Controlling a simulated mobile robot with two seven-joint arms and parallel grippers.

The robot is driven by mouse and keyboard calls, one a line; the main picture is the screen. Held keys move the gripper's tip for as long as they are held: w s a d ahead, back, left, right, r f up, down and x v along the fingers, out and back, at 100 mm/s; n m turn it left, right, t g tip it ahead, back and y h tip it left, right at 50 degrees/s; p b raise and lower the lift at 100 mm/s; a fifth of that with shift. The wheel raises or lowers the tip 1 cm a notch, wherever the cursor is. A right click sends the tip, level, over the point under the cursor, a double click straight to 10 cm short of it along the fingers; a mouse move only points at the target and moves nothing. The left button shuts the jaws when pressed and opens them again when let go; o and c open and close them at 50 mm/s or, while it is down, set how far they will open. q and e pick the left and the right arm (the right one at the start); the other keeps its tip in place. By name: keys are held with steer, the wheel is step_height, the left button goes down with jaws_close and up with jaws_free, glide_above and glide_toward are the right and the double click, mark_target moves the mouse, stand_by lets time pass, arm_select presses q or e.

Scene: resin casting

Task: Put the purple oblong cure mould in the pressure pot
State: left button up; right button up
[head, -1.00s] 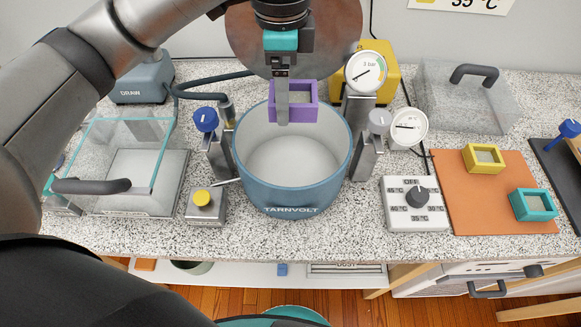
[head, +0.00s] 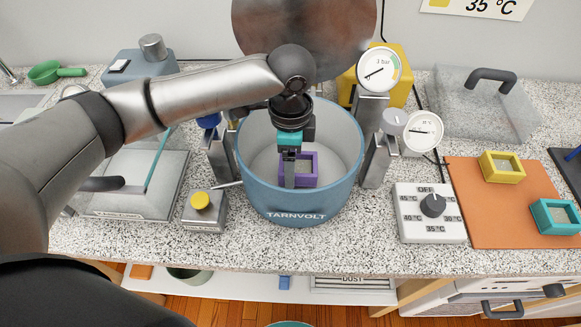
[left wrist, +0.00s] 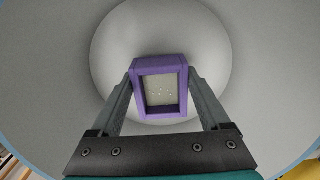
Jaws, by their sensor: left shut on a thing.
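The purple oblong cure mould (head: 311,170) is a small open rectangular frame with pale grey filling, inside the opening of the blue pressure pot (head: 297,215). My left gripper (head: 288,180) reaches down into the pot and is shut on the mould. In the left wrist view, the mould (left wrist: 160,63) sits between the two fingers, with small pale spots on its filling and the pot's pale round floor (left wrist: 205,35) behind it. I cannot tell whether the mould touches the floor. My right gripper is not in view.
Gauges (head: 378,70) and clamp posts flank the pot. A yellow-button box (head: 203,208) stands at front left, a temperature dial box (head: 432,213) at right. Yellow (head: 502,167) and teal (head: 555,216) moulds lie on an orange mat (head: 480,225). A clear lidded cover (head: 480,108) stands behind.

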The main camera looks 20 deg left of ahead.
arm_select(q)
steer(key=shift+f, duration=0.65)
steer(key=shift+f, duration=0.1)
steer(key=o, duration=1.3)
step_height(320, 180, up, 12)
steer(key=p, duration=0.3)
